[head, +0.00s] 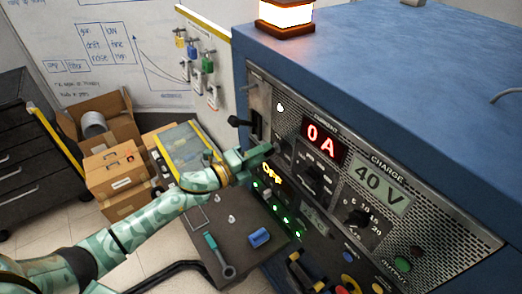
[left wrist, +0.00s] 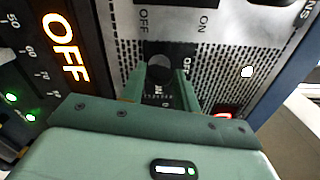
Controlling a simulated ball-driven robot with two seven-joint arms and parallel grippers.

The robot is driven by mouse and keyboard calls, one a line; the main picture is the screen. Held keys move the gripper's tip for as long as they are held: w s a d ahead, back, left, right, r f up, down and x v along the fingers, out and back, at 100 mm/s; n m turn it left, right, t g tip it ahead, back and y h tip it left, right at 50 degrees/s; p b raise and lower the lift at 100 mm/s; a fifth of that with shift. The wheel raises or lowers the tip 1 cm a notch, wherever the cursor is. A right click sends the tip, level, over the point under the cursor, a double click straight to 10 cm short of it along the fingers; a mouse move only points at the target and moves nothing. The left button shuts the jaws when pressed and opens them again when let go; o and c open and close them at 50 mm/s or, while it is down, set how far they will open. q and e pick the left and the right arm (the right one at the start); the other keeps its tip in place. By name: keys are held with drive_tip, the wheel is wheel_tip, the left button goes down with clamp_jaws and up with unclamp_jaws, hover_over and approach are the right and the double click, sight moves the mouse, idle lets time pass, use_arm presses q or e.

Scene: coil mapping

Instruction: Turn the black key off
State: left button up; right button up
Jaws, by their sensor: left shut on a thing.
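My left gripper (head: 262,155) reaches the left part of the metal control panel (head: 330,165) from the left. In the left wrist view its two green fingers (left wrist: 161,84) close around the black key (left wrist: 160,72), which sits on a dark round switch on the panel. ON and OFF lettering shows beside it. The fingers cover part of the key, and its exact angle is hard to tell. In the head view the key is mostly hidden by the gripper. My right gripper is in neither view.
A black-knobbed lever (head: 239,122) stands out just above the gripper. The panel has a red 0 A display (head: 321,141), a 40 V display (head: 381,187) and dials. Below, a dark shelf (head: 215,262) holds a blue cylinder (head: 259,237) and a teal-handled tool (head: 218,254). Cardboard boxes (head: 115,165) stand left.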

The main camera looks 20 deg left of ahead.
use_arm(q)
drive_tip(key=shift+n+p, duration=0.45)
drive_tip(key=shift+n, duration=0.65)
drive_tip(key=o, duration=1)
drive_tip(key=shift+a+f, duration=0.1)
drive_tip(key=b+v, duration=0.3)
drive_tip(key=v, duration=1.3)
drive_tip(key=shift+s+a, duration=0.1)
